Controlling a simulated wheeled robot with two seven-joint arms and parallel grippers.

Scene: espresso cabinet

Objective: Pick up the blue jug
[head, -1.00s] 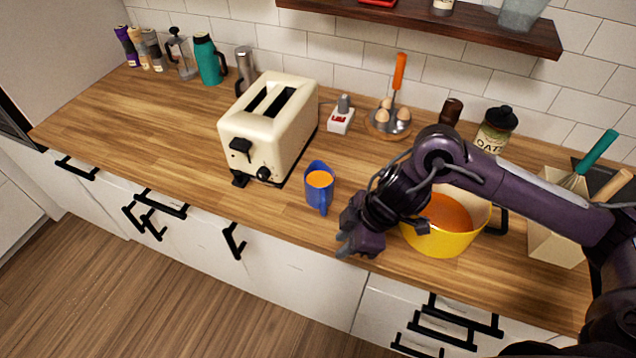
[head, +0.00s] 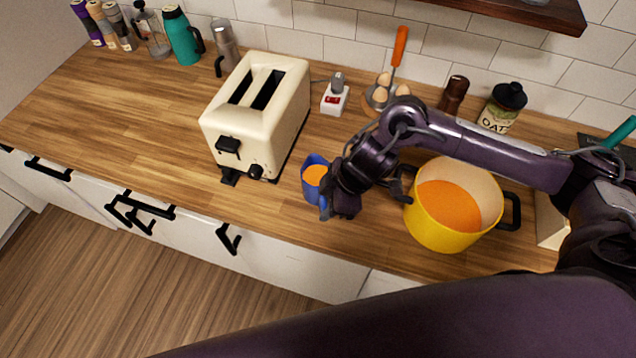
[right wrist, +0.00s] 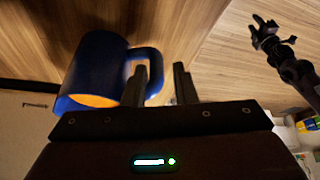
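The blue jug (head: 309,190), with orange contents, stands on the wooden counter in front of the toaster. My right gripper (head: 328,206) is at its right side, by the handle. In the right wrist view the jug (right wrist: 92,65) is left of my right gripper (right wrist: 163,78), whose two fingers are apart. The handle's outer curve shows behind the left finger and into the gap; I cannot tell whether they touch. A dark gripper at the upper right of that view, seemingly my left gripper (right wrist: 266,35), is too small to read.
A cream toaster (head: 258,110) stands close behind the jug. A yellow pot (head: 440,228) with orange contents stands to the right, near my right forearm. An egg holder (head: 380,100) and a white socket block (head: 334,100) are farther back. The counter left of the toaster is clear.

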